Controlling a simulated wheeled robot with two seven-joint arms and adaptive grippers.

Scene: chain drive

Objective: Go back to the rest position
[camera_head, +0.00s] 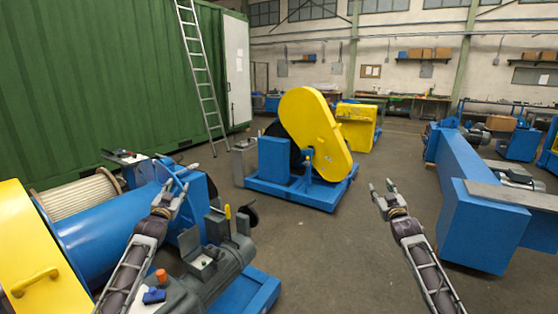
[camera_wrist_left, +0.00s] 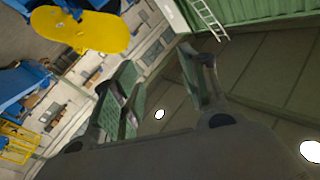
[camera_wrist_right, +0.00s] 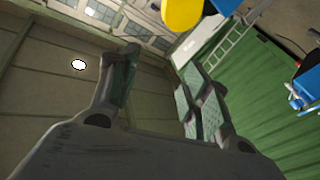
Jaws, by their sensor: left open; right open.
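My left gripper (camera_head: 171,194) is raised in front of the blue and grey machine at the left of the head view. Its fingers (camera_wrist_left: 160,95) are apart with nothing between them in the left wrist view. My right gripper (camera_head: 383,188) is raised over open floor right of the middle of the head view. Its fingers (camera_wrist_right: 155,95) are apart and empty in the right wrist view. Both wrist cameras look upward at the ceiling and walls. Whether the left gripper touches the machine behind it cannot be told.
A blue machine with a rope drum (camera_head: 80,196) and a grey motor (camera_head: 218,270) fill the left. A yellow chain guard (camera_head: 312,125) on a blue base (camera_head: 320,192) stands in the middle. A long blue beam (camera_head: 480,222) is at the right. The grey floor (camera_head: 330,265) between is clear.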

